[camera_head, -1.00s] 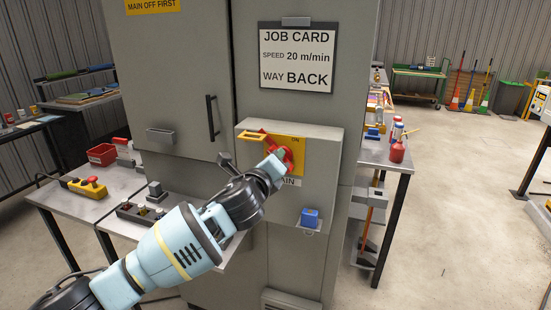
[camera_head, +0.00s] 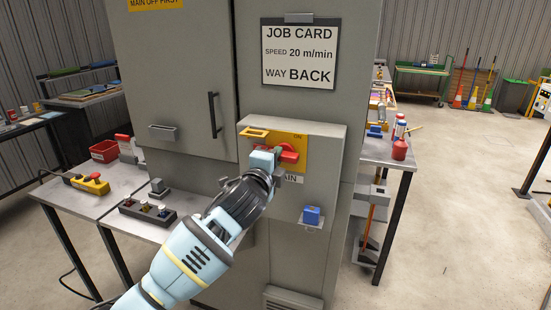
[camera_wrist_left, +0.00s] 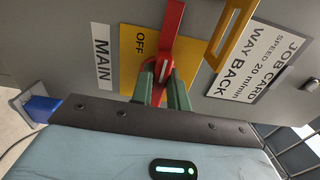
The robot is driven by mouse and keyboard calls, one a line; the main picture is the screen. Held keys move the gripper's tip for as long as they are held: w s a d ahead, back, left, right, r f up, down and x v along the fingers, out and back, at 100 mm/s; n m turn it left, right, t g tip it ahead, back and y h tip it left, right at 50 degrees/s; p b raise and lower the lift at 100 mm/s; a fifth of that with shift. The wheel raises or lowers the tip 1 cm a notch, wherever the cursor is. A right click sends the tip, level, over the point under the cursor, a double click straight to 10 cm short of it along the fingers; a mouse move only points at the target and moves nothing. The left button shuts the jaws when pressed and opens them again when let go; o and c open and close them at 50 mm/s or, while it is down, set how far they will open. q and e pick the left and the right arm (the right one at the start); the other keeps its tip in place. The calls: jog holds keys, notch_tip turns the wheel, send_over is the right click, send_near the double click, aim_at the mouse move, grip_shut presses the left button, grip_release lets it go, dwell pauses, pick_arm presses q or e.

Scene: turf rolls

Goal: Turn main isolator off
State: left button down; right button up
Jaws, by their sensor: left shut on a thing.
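The main isolator is a red rotary handle (camera_head: 289,153) on a yellow plate (camera_head: 299,166) on the grey box of the cabinet. "ON" shows at the plate's upper right. My left gripper (camera_head: 270,161) is shut on the red handle and covers part of it. In the left wrist view the red handle (camera_wrist_left: 171,40) runs up from between my left fingers (camera_wrist_left: 163,88), beside the word "OFF". With that picture turned, the handle lies about level across the plate. The "MAIN" label (camera_wrist_left: 102,58) is below the plate. My right gripper is out of view.
A yellow hasp (camera_head: 255,133) sticks out at the plate's upper left. A bench (camera_head: 135,219) with button boxes stands left, and another bench (camera_head: 385,153) right. Open floor lies to the right.

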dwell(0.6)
pick_arm(q)
jog(key=c, duration=1.4)
grip_release()
jog(key=shift+o, duration=0.2)
jog(key=v, duration=0.8)
